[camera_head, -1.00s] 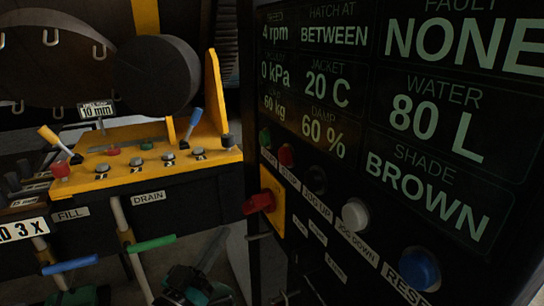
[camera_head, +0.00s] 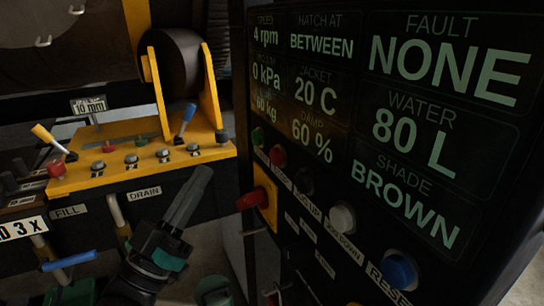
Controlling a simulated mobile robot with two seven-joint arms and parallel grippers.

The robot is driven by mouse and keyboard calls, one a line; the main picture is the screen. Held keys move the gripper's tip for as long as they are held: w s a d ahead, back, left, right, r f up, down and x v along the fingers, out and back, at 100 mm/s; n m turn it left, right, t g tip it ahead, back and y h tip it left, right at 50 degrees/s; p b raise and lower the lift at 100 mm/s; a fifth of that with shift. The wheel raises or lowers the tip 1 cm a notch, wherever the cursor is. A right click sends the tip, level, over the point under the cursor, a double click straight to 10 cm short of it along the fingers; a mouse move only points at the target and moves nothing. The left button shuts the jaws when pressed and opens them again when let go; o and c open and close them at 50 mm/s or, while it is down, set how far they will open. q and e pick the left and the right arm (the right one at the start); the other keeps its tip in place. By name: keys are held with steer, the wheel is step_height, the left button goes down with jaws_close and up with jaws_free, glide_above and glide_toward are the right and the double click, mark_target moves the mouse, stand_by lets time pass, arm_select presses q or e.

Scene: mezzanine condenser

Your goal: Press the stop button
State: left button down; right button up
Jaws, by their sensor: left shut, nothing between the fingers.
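The panel's stop button is the small red button (camera_head: 277,156) in the slanted button row under the screen, between a green button (camera_head: 258,136) and a black one (camera_head: 303,181). The label below it is partly readable. My left gripper (camera_head: 203,172) is in front of the yellow console, left of the panel. Its fingers are together and empty, pointing up and slightly right. Its tips are apart from the red button, to its left and a little lower in the picture. My right gripper does not show clearly.
A red switch handle (camera_head: 252,200) on a yellow plate juts from the panel's left edge. White (camera_head: 342,217) and blue (camera_head: 400,270) buttons continue the row. The yellow console (camera_head: 120,172) carries levers and several buttons, including red ones. A blue-handled lever (camera_head: 70,261) stands lower left.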

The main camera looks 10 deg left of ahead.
mark_target(270, 150)
arm_select(q)
steer(key=w+d, duration=0.5)
steer(key=d, duration=0.2)
steer(key=shift+d, duration=0.2)
stand_by(2.0)
steer(key=shift+w+d, duration=0.15)
steer(key=shift+d, duration=0.1)
steer(key=shift+w+d, duration=0.25)
steer(key=shift+d, duration=0.1)
stand_by(0.8)
steer(key=shift+a, duration=0.1)
steer(key=shift+s+a, duration=0.5)
steer(key=shift+a, duration=0.1)
